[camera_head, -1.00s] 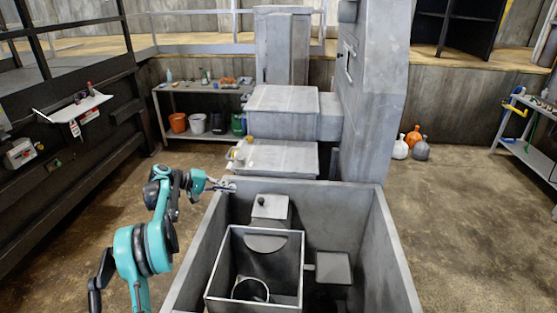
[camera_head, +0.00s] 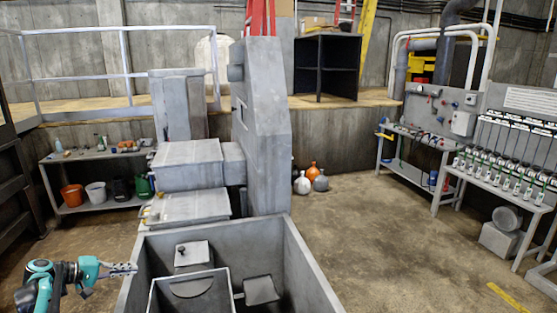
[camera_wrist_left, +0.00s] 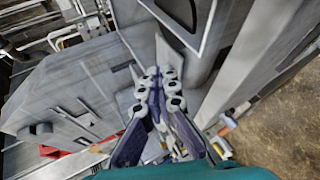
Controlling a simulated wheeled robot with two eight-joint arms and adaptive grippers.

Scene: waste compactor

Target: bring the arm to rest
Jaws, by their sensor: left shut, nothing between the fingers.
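My left arm (camera_head: 45,285) comes in at the lower left of the head view, teal and dark. Its left gripper (camera_head: 128,268) points right, beside the left wall of the grey compactor bin (camera_head: 300,262). The gripper is shut and holds nothing. The left wrist view shows its fingers (camera_wrist_left: 158,85) close together, with grey machine surfaces beyond them. My right gripper is in neither view.
An inner box (camera_head: 190,290) stands inside the bin. The grey compactor body (camera_head: 262,130) rises behind it. A shelf with buckets (camera_head: 95,192) is at the left, workbenches (camera_head: 500,170) at the right. Open floor (camera_head: 390,240) lies right of the bin.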

